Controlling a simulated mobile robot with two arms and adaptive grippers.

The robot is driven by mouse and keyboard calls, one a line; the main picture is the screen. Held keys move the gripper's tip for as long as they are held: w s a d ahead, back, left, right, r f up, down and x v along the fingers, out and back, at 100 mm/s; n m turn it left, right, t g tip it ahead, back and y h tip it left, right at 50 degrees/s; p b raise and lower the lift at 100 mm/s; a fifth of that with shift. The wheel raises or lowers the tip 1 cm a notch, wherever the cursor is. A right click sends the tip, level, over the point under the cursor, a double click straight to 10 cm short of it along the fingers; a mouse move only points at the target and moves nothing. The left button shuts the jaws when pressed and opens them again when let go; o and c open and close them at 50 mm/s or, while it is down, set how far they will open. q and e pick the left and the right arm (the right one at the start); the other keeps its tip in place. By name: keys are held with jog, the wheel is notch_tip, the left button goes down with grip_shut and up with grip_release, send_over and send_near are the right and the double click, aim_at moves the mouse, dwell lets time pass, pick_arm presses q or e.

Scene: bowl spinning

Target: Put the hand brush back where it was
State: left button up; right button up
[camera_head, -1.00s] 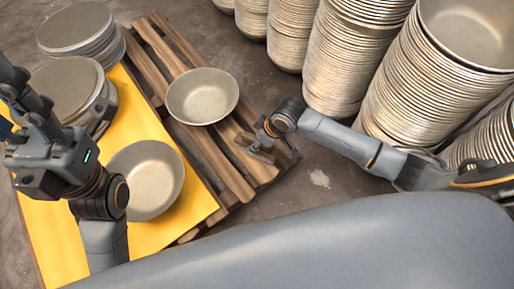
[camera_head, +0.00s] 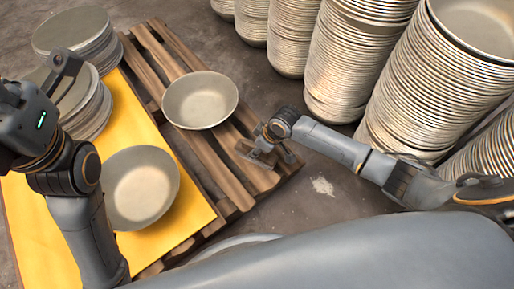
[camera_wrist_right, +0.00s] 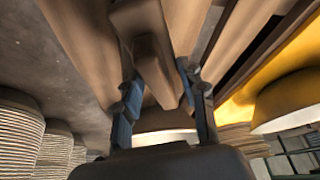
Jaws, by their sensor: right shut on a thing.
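The hand brush (camera_head: 252,154) is a brown wooden piece at the right edge of the wooden pallet in the head view. My right gripper (camera_head: 264,147) is shut on it. In the right wrist view the brush (camera_wrist_right: 153,65) lies between the two fingers of my right gripper (camera_wrist_right: 156,92), its wider part beyond them. It is low over or on the pallet slats; I cannot tell whether it touches them. My left gripper (camera_head: 64,62) is at the upper left, in front of the stacked bowls, and its jaws are too unclear to read.
One bowl (camera_head: 200,99) rests on the pallet (camera_head: 218,168). Another bowl (camera_head: 141,187) is on the yellow surface (camera_head: 40,235) at left. Stacks of bowls (camera_head: 71,37) stand at the upper left. Tall bowl stacks (camera_head: 345,60) line the right side. Bare floor (camera_head: 318,190) lies right of the pallet.

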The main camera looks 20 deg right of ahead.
jog(key=shift+f, duration=0.1)
jog(key=o, duration=1.1)
